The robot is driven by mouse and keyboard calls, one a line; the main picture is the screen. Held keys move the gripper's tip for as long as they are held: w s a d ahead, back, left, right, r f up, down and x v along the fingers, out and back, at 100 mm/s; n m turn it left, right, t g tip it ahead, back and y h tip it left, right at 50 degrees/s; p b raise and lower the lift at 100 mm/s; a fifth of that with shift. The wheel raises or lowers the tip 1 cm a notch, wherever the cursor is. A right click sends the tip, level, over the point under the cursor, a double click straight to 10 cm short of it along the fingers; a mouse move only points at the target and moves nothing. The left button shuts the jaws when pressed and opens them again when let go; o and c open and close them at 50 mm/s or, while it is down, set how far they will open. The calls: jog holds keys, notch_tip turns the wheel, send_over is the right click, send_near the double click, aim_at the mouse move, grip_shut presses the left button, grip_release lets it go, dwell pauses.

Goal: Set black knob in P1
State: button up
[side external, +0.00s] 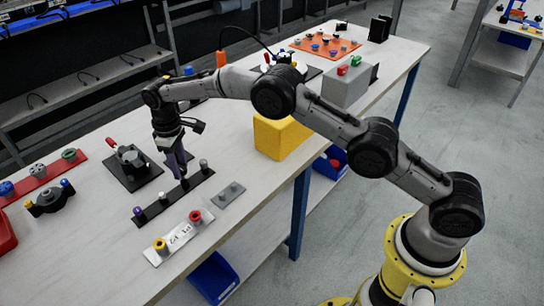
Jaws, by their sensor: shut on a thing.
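My gripper (183,176) points down over a dark strip (174,204) on the bench. Its fingers are shut on a small dark thing at the strip, which looks like the black knob (185,184); the fingers partly hide it. I cannot tell whether it is seated or just lifted. On the same strip stand a purple knob (139,212), a white knob (163,197) and a grey knob (204,164). A white plate (178,237) in front carries a yellow knob (160,245) and a red knob (195,217), with dark markings between them. I cannot read a P1 label.
A small grey plate with pegs (229,194) lies right of the white plate. A yellow block (280,138) and a grey box (345,86) stand farther right. The bench front edge is close.

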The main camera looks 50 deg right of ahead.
jog(key=shift+r, duration=1.45)
jog(key=shift+w+f, duration=0.15)
jog(key=shift+f, duration=0.05)
jog(key=shift+s+a+f+m, duration=0.15)
jog(key=shift+s+f+m, duration=0.25)
jog(key=shift+s+f, duration=0.35)
jog(key=s+a+r, duration=0.3)
jog(key=s+a, duration=0.2)
jog(key=s, duration=0.6)
jog(key=shift+n, duration=0.4)
jog(key=shift+w+a+f, duration=0.1)
jog(key=shift+f, duration=2.8)
jog(key=shift+f, duration=0.1)
